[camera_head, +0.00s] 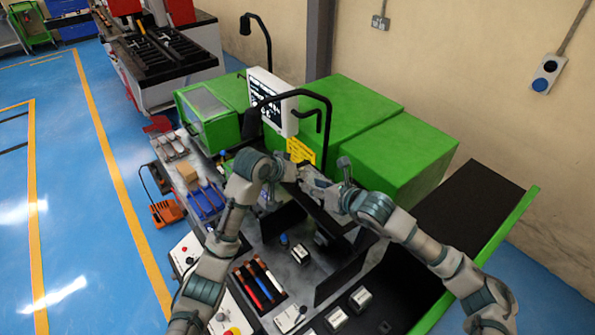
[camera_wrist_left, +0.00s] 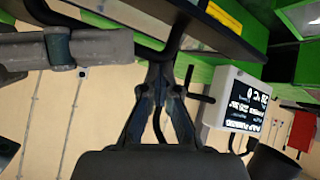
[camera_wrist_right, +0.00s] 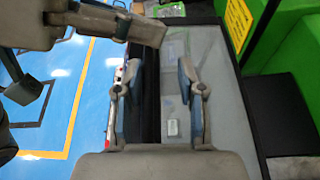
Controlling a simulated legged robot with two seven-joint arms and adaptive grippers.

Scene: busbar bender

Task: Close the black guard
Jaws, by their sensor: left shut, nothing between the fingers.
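A black panel that looks like the guard (camera_head: 328,217) stands over the machine bed in the head view, just below the two grippers. A dark panel also runs between the fingers in the right wrist view (camera_wrist_right: 151,95), and whether they touch it I cannot tell. My left gripper (camera_wrist_left: 164,66) is shut with nothing in it, its tips close to a black tube and a dark panel in the left wrist view. In the head view, it is beside the right gripper. My right gripper (camera_wrist_right: 157,62) has its fingers apart. The arms hide part of the guard.
A white display (camera_head: 271,101) on a black bent tube stands just behind the grippers. Green machine covers (camera_head: 345,115) are behind and right. Colored-handled tools (camera_head: 260,283) and several white-topped blocks are on the near bed.

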